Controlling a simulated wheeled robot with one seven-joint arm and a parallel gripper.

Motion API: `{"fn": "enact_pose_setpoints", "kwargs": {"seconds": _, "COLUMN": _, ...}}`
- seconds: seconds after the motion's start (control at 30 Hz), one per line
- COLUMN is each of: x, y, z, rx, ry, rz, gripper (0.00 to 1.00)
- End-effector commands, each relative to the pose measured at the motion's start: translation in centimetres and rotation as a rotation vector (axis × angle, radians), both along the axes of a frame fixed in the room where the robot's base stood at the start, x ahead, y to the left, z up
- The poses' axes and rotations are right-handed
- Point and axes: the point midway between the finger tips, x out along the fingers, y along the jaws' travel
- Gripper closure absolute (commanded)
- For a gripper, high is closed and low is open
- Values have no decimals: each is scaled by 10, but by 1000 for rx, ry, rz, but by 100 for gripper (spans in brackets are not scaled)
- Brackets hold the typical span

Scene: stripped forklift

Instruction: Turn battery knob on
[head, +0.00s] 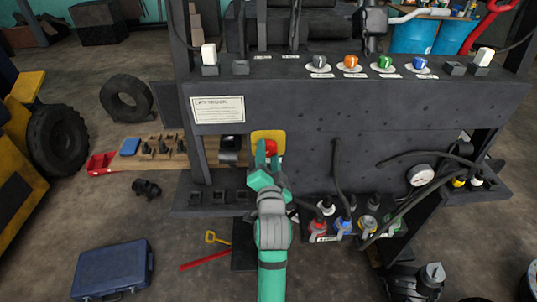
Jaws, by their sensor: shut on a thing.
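The battery knob (271,147) is red and sits on a yellow plate (268,134) in the middle of the dark front panel. My gripper (266,152) is in front of the plate, its green fingers shut on the knob. The fingers hide part of the knob, so I cannot tell which way it is turned. A black block-like part (230,148) is on the panel just left of the plate.
Colored knobs (351,63) line the panel's top. Black hoses (338,180) hang right of my gripper, above a tray of red and blue fittings (342,226). A gauge (420,175) is farther right. A blue case (112,270) lies on the floor at left.

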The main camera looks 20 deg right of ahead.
Motion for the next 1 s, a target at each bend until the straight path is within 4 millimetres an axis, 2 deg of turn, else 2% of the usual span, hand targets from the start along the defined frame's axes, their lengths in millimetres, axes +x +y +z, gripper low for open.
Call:
{"fn": "enact_pose_setpoints", "kwargs": {"seconds": 0.5, "x": -1, "y": -1, "z": 0, "rx": 395, "ry": -110, "rz": -3, "gripper": 82}}
{"fn": "enact_pose_setpoints", "kwargs": {"seconds": 1.0, "x": -1, "y": -1, "z": 0, "rx": 520, "ry": -146, "rz": -5, "gripper": 82}}
